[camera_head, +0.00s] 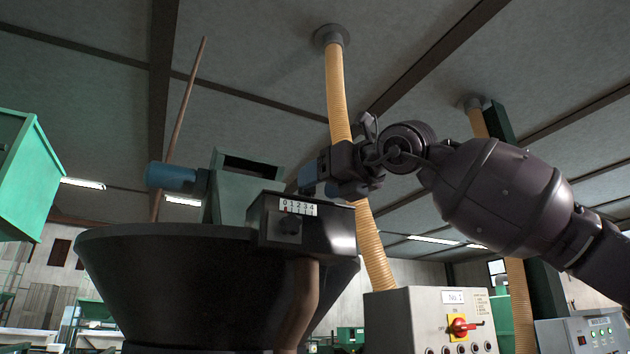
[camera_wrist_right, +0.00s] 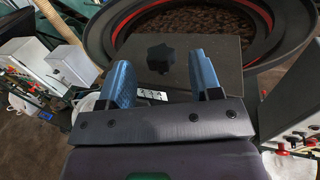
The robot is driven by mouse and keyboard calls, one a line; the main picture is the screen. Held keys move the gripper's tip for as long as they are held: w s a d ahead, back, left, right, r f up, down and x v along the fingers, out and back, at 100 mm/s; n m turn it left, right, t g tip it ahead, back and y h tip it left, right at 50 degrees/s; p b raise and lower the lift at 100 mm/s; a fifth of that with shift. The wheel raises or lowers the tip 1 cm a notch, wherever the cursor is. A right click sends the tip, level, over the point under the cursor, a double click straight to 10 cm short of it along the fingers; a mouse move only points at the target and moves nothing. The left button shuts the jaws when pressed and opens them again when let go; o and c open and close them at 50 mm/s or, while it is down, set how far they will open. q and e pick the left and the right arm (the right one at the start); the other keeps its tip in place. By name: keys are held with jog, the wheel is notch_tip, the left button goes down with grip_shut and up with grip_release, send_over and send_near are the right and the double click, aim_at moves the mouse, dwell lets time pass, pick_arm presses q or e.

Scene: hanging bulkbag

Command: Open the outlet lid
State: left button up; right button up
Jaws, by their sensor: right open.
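A dark box (camera_head: 330,228) with a number scale (camera_head: 298,207) and a black knob (camera_head: 290,224) is fixed to the rim of a large black round hopper (camera_head: 170,280). I cannot tell for sure which part is the outlet lid. My right gripper (camera_head: 316,181) is just above the box. In the right wrist view its two blue fingers are apart and empty. A black star-shaped knob (camera_wrist_right: 159,57) on a dark grey plate (camera_wrist_right: 222,52) shows in the gap between them. I cannot tell whether the fingers touch anything. My left gripper is not in view.
A green chute with a blue motor (camera_head: 172,178) rises behind the hopper. A yellow ribbed hose (camera_head: 338,90) hangs behind my right gripper. A control box with a red and yellow switch (camera_head: 459,326) stands at the lower right. The hopper holds brown granules (camera_wrist_right: 200,24).

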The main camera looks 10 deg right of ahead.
jog(key=shift+x, duration=0.9)
grip_shut()
